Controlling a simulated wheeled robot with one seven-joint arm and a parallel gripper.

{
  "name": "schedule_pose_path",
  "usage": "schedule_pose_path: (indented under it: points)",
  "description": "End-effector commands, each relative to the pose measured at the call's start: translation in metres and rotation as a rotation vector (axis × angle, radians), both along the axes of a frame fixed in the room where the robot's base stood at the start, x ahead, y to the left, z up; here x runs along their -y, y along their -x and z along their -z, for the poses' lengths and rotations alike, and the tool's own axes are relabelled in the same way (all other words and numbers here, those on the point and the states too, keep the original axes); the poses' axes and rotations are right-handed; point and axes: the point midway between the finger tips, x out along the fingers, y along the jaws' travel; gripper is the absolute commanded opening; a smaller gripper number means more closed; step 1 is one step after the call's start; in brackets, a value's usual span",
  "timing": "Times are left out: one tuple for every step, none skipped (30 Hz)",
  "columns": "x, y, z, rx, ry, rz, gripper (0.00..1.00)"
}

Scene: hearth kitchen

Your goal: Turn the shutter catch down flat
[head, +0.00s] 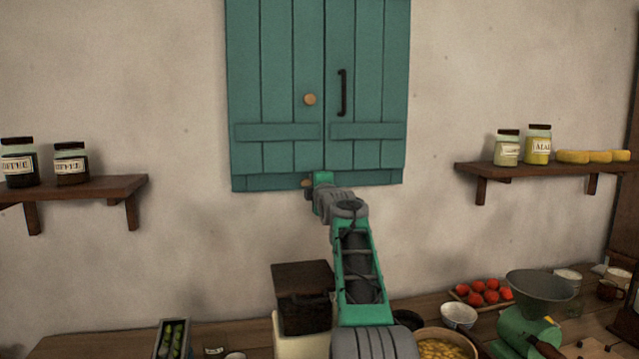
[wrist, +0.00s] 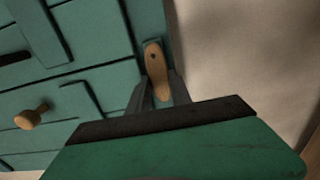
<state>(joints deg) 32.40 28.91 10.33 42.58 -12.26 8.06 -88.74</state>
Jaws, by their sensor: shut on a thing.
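The teal shutter (head: 278,60) hangs closed on the wall. Its catch is a small tan wooden tongue with a dark pivot screw, at the shutter's lower edge in the wrist view (wrist: 154,62). In the head view only a small tan end of the catch (head: 306,183) shows left of my gripper (head: 318,183); the rest is hidden. In the wrist view my gripper's two grey fingers (wrist: 161,88) are shut on the catch, one on each side of its free end. The catch's exact angle is hard to judge from the tilted wrist view.
A round wooden knob (head: 309,99) and a black handle (head: 342,92) stand out from the shutter. Shelves with jars flank it left (head: 105,186) and right (head: 520,169).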

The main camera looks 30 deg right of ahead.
Motion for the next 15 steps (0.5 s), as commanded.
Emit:
schedule_pose_path:
  points:
    - [0.001,0.0,-0.001,0.0,0.005,0.006,0.0]
    - [0.0,-0.001,-0.001,0.0,0.006,0.004,0.0]
    - [-0.002,-0.002,-0.001,0.0,0.009,0.003,0.0]
    - [-0.003,-0.003,-0.001,0.0,0.009,0.002,0.0]
    - [-0.004,-0.003,-0.001,0.0,0.009,0.001,0.0]
    - [-0.005,-0.004,-0.001,0.0,0.009,-0.001,0.0]
    - [-0.006,-0.004,-0.001,0.0,0.009,-0.001,0.0]
    - [-0.006,-0.004,-0.001,0.0,0.009,-0.002,0.0]
    - [-0.007,-0.005,-0.001,0.0,0.009,-0.003,0.0]
    - [-0.008,-0.005,-0.001,0.0,0.009,-0.004,0.0]
    - [-0.008,-0.005,-0.001,0.0,0.009,-0.004,0.0]
    - [-0.009,-0.005,-0.001,0.0,0.009,-0.005,0.0]
    - [-0.009,-0.006,-0.001,0.0,0.009,-0.005,0.26]
    - [-0.009,-0.006,-0.001,0.0,0.009,-0.006,0.28]
    - [-0.01,-0.006,-0.001,0.0,0.009,-0.007,0.32]
